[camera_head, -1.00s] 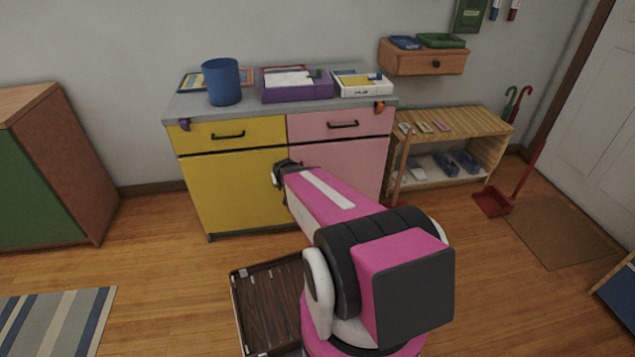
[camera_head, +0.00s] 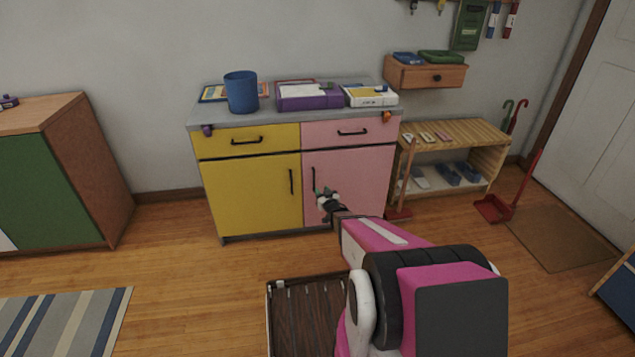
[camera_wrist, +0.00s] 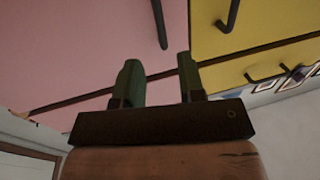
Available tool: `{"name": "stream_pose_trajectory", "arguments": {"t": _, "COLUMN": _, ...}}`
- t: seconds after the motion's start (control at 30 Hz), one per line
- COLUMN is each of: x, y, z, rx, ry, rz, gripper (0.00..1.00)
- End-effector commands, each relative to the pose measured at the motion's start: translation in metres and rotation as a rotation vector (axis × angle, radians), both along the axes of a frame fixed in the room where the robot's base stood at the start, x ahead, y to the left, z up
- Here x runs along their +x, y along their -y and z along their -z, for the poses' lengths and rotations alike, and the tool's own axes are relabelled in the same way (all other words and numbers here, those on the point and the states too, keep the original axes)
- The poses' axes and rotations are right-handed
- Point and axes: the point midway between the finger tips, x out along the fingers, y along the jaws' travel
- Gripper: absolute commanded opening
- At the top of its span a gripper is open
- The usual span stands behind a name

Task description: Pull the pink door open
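The pink door (camera_head: 365,178) is closed, at the lower right of the cabinet. Its dark vertical handle (camera_head: 313,180) is near its left edge, beside the yellow door (camera_head: 245,195). In the head view my gripper (camera_head: 326,201) is in front of the pink door, just right of and below the handle. In the wrist view the gripper (camera_wrist: 158,75) is open, its two green fingers apart with nothing held. The pink door handle (camera_wrist: 159,24) lies beyond the fingertips, in line with the gap between them. Contact with the handle is not seen.
A pink drawer (camera_head: 350,131) is above the door. A dark slatted tray (camera_head: 308,315) lies on the floor in front of the cabinet. A wooden shoe rack (camera_head: 455,160) stands to the right.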

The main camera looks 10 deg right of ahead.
Motion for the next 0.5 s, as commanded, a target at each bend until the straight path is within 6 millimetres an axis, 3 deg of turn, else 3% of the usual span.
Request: {"name": "stream_pose_trajectory", "arguments": {"t": 0.5, "x": 0.082, "y": -0.016, "z": 0.002, "rx": 0.0, "ry": -0.001, "rz": 0.0, "gripper": 0.36}}
